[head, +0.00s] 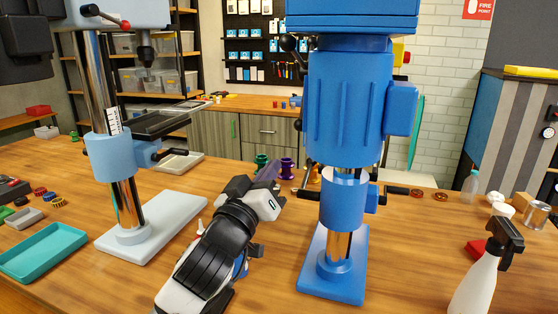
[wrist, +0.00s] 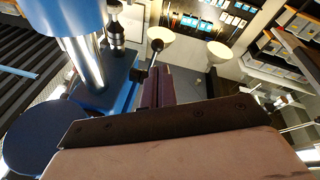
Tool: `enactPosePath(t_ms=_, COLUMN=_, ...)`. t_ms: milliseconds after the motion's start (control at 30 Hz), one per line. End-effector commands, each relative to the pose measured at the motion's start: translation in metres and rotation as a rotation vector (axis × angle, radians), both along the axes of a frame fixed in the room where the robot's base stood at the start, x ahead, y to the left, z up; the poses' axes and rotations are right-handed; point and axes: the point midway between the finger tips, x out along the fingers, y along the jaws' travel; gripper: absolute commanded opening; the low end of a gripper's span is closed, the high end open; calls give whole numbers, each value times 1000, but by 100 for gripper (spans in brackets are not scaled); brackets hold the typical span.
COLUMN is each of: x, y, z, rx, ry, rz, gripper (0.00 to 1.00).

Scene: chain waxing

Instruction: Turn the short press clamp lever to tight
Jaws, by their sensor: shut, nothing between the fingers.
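Two drill presses stand on the bench: a pale blue-grey one on the left and a bright blue one (head: 345,120) right of centre. A black clamp lever (head: 172,153) sticks out right from the pale press's collar (head: 110,158). Another black lever (head: 397,190) sticks out right from the blue press's collar (head: 342,200). I cannot tell which press is the short one. My gripper (head: 270,172) is shut and empty, between the presses, just left of the blue one. Its shut purple fingers (wrist: 158,86) show in the wrist view, beside a dark ball-ended lever (wrist: 156,46); contact is unclear.
A white spray bottle (head: 478,280) stands at the front right. A teal tray (head: 45,250) lies at the front left. Purple and green spools (head: 287,167) stand behind my gripper. Bare bench lies between the two press bases.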

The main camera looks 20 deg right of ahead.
Motion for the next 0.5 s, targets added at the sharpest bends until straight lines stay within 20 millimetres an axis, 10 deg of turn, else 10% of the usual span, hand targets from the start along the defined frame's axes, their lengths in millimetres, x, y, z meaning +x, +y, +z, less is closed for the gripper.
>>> enactPosePath(t_ms=500, x=52, y=-51, z=5, rx=14, ry=57, rz=-16, gripper=0)
